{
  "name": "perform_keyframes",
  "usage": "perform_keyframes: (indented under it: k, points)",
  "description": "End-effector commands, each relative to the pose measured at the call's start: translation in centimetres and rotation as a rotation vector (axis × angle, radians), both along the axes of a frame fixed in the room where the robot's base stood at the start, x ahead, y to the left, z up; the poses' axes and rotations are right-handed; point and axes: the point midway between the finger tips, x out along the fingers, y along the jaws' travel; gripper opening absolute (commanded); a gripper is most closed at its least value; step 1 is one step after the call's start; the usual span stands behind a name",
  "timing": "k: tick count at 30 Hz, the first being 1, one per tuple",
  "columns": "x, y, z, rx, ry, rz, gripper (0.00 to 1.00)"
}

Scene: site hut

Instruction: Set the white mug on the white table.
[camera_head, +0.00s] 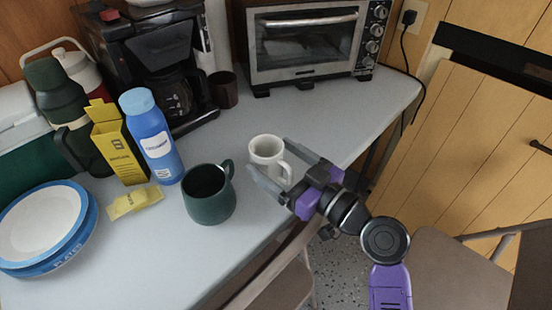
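The white mug (266,149) is upright near the right edge of the pale white table (282,110), its handle towards my gripper. My gripper (269,157) reaches in from the right with its fingers apart, one on each side of the mug. The near finger crosses in front of the mug's lower part and hides some of its base. I cannot tell whether the fingers press on the mug or whether its base touches the table.
A dark green mug (209,201) stands close to the left of the white mug. A blue bottle (151,137), yellow box (118,146) and stacked plates (43,222) are further left. A coffee maker (143,50), brown cup (224,90) and toaster oven (310,45) stand behind. Chairs (447,268) are at the right.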

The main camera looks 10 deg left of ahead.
Motion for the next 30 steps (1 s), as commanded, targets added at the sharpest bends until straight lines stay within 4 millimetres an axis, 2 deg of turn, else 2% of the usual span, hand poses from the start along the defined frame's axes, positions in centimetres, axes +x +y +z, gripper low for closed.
perform_keyframes:
  k: [8, 21, 30]
  points:
    - [-0.1, -0.2, 0.3, 0.0, 0.001, -0.001, 0.83]
    - [-5.3, -6.9, 0.1, 0.0, 0.001, -0.003, 0.83]
    - [-7.3, -9.3, 0.2, 0.001, 0.001, 0.0, 0.83]
